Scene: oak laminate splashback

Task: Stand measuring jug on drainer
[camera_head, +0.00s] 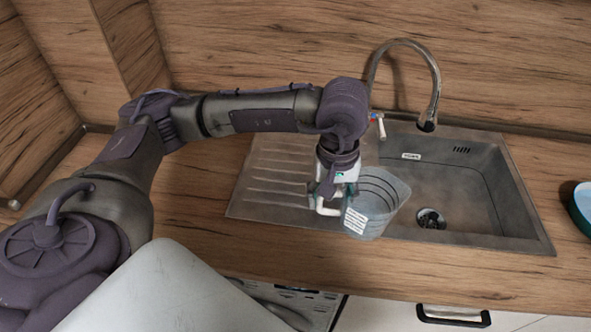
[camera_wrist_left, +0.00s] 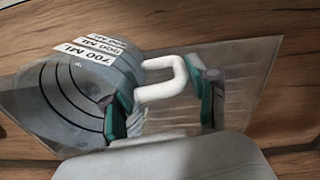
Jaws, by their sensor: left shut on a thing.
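The measuring jug (camera_head: 378,200) is grey-blue with dark rings, a white label and a white handle. In the head view it is in front of the sink unit's middle, overlapping the drainer's right end and the basin's near left edge. My left gripper (camera_head: 327,193) is shut on the jug's handle, to the left of its body. In the left wrist view the jug (camera_wrist_left: 75,95) is at the left, its handle between the teal-padded fingers (camera_wrist_left: 165,98). The ribbed drainer (camera_head: 268,185) is left of the basin. I cannot tell whether the jug touches the sink. My right gripper is not in view.
The basin (camera_head: 450,190) with its drain lies to the right, and a curved tap (camera_head: 436,85) stands behind. A teal-rimmed round dish (camera_head: 582,212) sits at the right edge. The drainer's left part is clear. The wooden worktop (camera_head: 190,225) is bare at left.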

